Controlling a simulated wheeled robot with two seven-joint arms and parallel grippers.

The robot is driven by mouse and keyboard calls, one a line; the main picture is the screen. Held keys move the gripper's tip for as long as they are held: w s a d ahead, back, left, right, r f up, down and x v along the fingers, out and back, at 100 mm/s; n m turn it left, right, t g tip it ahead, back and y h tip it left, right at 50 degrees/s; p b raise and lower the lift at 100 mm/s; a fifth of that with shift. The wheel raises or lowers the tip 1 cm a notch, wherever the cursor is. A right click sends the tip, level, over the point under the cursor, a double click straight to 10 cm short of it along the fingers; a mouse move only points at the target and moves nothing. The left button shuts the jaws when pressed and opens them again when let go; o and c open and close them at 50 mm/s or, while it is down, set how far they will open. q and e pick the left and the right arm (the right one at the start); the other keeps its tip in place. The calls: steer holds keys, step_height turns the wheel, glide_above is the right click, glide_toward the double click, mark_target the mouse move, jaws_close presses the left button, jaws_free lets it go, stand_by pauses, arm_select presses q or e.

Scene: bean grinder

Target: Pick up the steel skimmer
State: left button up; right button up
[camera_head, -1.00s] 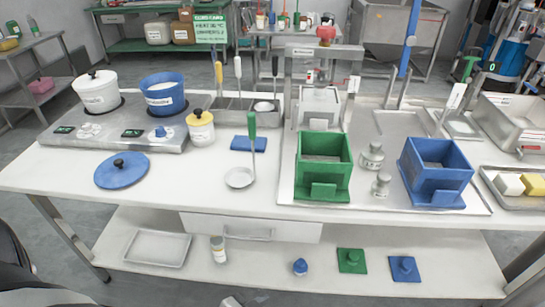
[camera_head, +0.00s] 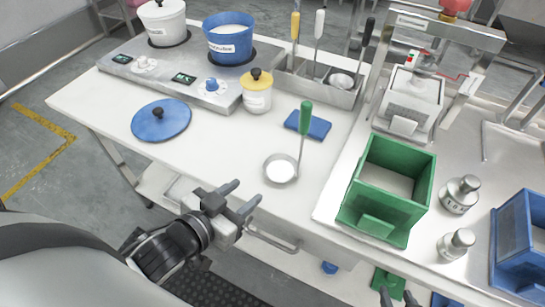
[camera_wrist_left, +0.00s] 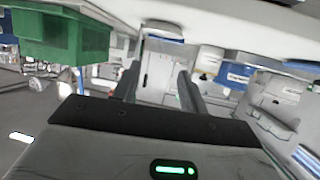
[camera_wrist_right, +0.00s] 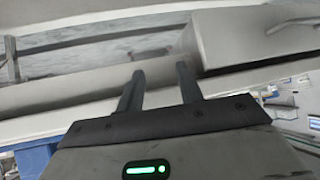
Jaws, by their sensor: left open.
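A steel utensil with a shallow round head (camera_head: 281,169) and a green-tipped upright handle (camera_head: 306,115) rests on the white table, left of the green box. I cannot tell whether its head is perforated. Other long-handled utensils, one yellow (camera_head: 295,27), one white (camera_head: 319,25) and one black (camera_head: 369,32), stand in the steel rack behind. My left gripper (camera_head: 245,192) is open and empty at the table's front edge, left of and nearer than the round head. My right gripper (camera_head: 397,294) is open and empty at the bottom edge; its fingers show apart in the right wrist view (camera_wrist_right: 158,82).
Near the utensil are a blue cloth or block (camera_head: 309,124), a yellow-lidded jar (camera_head: 257,94), a blue lid (camera_head: 160,121) and the green box (camera_head: 388,188). Two steel weights (camera_head: 460,195) stand right of the box. The table in front of the jar is clear.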

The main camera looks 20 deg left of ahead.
arm_select(q)
step_height(320, 180, up, 12)
steer(key=d+m+t+h+b, duration=0.1)
steer(key=d+m+t+h, duration=0.1)
steer(key=t+h, duration=0.1)
steer(key=b, duration=0.6)
glide_toward(301, 119)
steer(key=w, duration=0.3)
steer(key=shift+w+d+r, duration=0.35)
steer(key=shift+w+d, duration=0.4)
steer(key=shift+w, duration=0.05)
steer(key=p+x, duration=0.1)
steer(key=x, duration=0.4)
steer(key=shift+f, duration=0.15)
steer(key=shift+w+d, duration=0.2)
steer(key=shift+w, duration=0.15)
steer(key=shift+w+f, duration=0.1)
jaws_close()
arm_select(e)
steer(key=f, duration=0.1)
steer(key=a+f, duration=0.1)
steer(key=shift+s+f+y, duration=0.15)
steer(key=shift+f+y, duration=0.15)
steer(key=shift+f, duration=0.05)
